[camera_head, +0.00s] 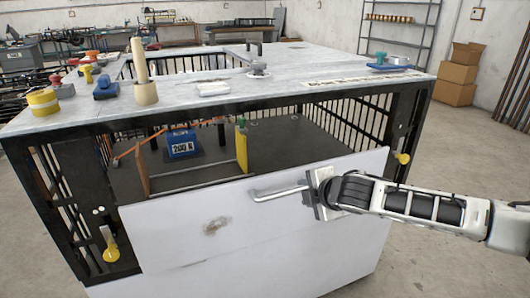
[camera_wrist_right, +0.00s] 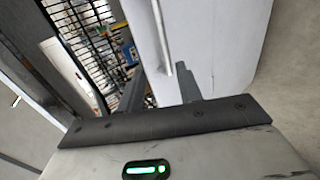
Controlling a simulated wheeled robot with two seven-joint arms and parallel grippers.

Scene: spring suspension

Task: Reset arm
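My right arm comes in from the right in the head view. Its gripper (camera_head: 318,188) is at the right end of a metal bar handle (camera_head: 278,194) on a large white panel (camera_head: 225,225) at the front of the workbench. In the right wrist view the two fingers of my right gripper (camera_wrist_right: 160,88) stand apart. The handle (camera_wrist_right: 160,38) shows in line with the gap between them, with space on both sides. I cannot tell whether a finger touches it. My left gripper is not in view.
The workbench top (camera_head: 200,108) holds a wooden cylinder post (camera_head: 144,92), yellow tape (camera_head: 43,102) and small parts. Below it, a blue block marked 200 (camera_head: 182,144) sits inside the barred frame. Cardboard boxes (camera_head: 460,75) stand at the back right. Floor at right is clear.

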